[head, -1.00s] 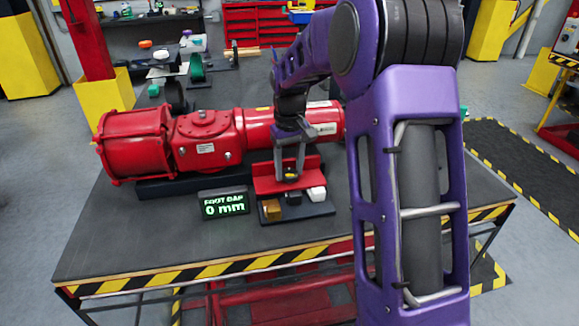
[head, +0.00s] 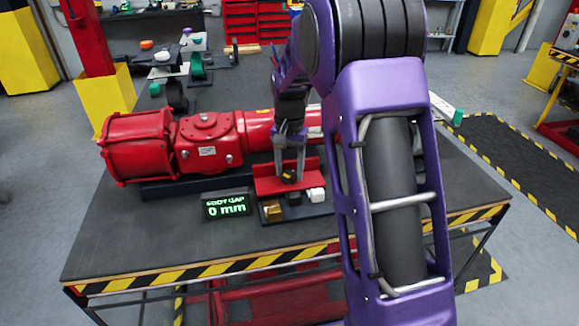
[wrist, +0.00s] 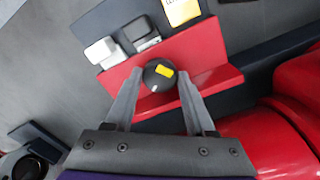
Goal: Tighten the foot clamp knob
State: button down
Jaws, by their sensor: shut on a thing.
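The foot clamp knob (wrist: 159,75) is round and black with a yellow mark and a small white mark. It sits on the red foot bracket (wrist: 205,48), and in the head view the knob (head: 289,177) shows small below my gripper. My gripper (wrist: 160,79) has one finger on each side of the knob and is shut on it. The display (head: 226,205) in front of the actuator reads FOOT GAP 0 mm. The red valve actuator (head: 205,140) lies along the bench behind the bracket.
A yellow block (wrist: 182,10), a dark block (wrist: 141,33) and a white block (wrist: 101,50) stand in a row along the bracket's front. The bench top (head: 120,235) is clear at the front left. My forearm covers the bench's right part.

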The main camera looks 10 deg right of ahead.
jog(key=shift+m, duration=0.5)
jog(key=shift+c, duration=1.2)
grip_release()
jog(key=shift+a, duration=0.1)
